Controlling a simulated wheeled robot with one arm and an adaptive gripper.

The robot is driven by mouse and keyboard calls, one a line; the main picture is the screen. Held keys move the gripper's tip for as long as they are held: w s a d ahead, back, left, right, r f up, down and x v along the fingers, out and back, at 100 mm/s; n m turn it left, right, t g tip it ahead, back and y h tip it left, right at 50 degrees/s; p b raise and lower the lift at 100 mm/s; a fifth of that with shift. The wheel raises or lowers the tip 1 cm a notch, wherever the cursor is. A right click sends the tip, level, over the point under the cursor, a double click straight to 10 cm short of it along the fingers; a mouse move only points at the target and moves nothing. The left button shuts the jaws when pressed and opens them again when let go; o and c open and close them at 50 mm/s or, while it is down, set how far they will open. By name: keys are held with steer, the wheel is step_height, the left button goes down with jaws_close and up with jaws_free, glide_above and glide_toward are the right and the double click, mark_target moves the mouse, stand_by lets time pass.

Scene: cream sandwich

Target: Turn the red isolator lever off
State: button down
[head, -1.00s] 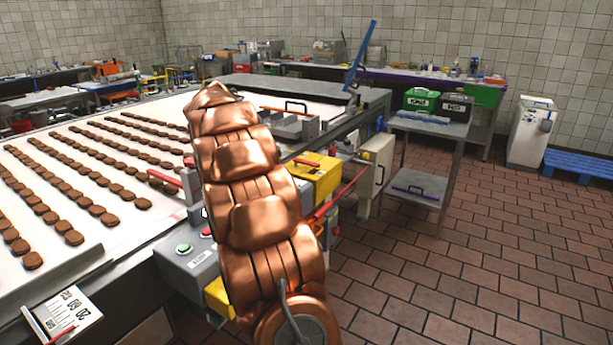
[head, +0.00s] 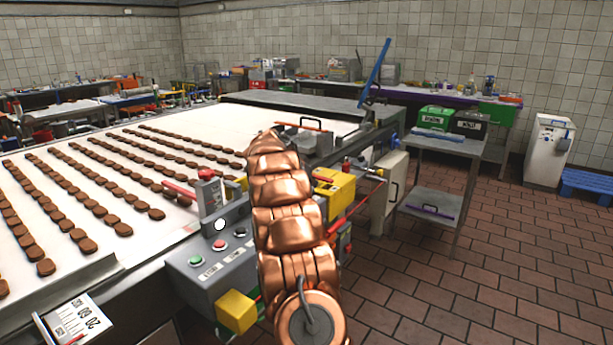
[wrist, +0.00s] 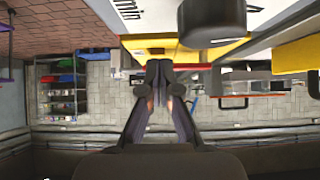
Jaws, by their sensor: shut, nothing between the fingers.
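I cannot clearly pick out the isolator lever. In the head view a yellow box (head: 333,187) on the side of the conveyor line has red parts by it, and my copper arm covers some of this area. A red bar (head: 180,189) reaches over the belt edge from a small grey and red unit. My gripper (wrist: 159,70) shows in the wrist view, its fingers together and empty. A yellow panel (wrist: 150,46) and a dark round knob-like part (wrist: 212,22) are above it in that view; contact cannot be told.
A grey control box (head: 212,262) with green and red buttons and a yellow block (head: 236,311) stand at the near side of the line. Rows of brown biscuits lie on the white belt (head: 100,262). A metal trolley (head: 445,145) stands beyond.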

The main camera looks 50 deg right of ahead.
steer(key=shift+w+d+f+p, duration=0.1)
steer(key=shift+d+f+p, duration=0.2)
steer(key=shift+d, duration=0.6)
steer(key=shift+d+f+p, duration=0.15)
steer(key=shift+d+p, duration=0.2)
steer(key=shift+d, duration=0.6)
steer(key=shift+w+d+f+p, duration=0.1)
steer(key=shift+d+f+p, duration=0.2)
steer(key=shift+d, duration=0.6)
steer(key=shift+r, duration=0.1)
